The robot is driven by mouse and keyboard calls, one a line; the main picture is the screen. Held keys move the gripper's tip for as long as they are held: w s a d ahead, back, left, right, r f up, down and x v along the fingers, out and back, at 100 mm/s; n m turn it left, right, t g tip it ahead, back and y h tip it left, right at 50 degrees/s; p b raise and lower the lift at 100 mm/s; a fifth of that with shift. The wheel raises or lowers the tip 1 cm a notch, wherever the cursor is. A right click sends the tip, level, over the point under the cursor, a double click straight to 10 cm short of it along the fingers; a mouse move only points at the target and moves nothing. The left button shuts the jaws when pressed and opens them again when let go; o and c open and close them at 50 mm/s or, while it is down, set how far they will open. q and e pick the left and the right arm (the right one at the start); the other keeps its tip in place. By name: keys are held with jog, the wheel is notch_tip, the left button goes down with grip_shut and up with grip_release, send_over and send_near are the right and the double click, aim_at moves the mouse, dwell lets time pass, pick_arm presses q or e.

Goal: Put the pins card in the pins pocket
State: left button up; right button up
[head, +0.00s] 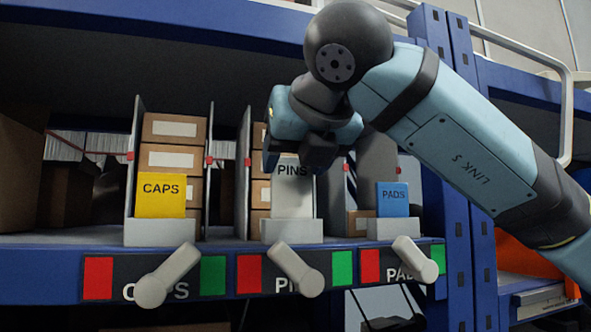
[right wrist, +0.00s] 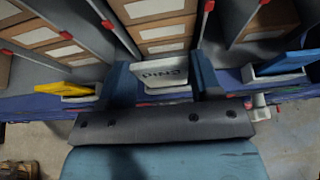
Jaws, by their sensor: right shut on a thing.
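The white pins card (head: 292,198), lettered PINS, stands upright in the middle lane of the shelf. My right gripper (head: 296,160) is above it and shut on its upper part, with a finger at each side. In the right wrist view the card (right wrist: 163,78) lies between the two fingers (right wrist: 164,82). The pale pins pocket (head: 291,231) is at the shelf's front edge, directly below the card. The card's lower edge meets the pocket's top rim; I cannot tell how deep it sits. My left gripper is not in view.
A yellow CAPS card (head: 161,196) stands in the left pocket (head: 160,232), and a blue PADS card (head: 393,199) in the right pocket (head: 393,229). Thin grey dividers (head: 243,175) separate lanes of cardboard boxes (head: 173,130). White levers (head: 295,268) jut from the front rail.

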aim_at(293, 185)
jog(key=shift+f, duration=0.7)
jog(key=shift+w+f+p, duration=0.2)
jog(key=shift+f+p, duration=0.05)
jog(key=shift+p, duration=0.3)
jog(key=shift+w+f, duration=0.15)
jog(key=shift+f, duration=0.2)
jog(key=shift+f+b, duration=0.2)
jog(key=shift+b, duration=0.25)
jog(key=o, duration=0.9)
jog(key=shift+r, duration=0.1)
jog(key=shift+r, duration=0.1)
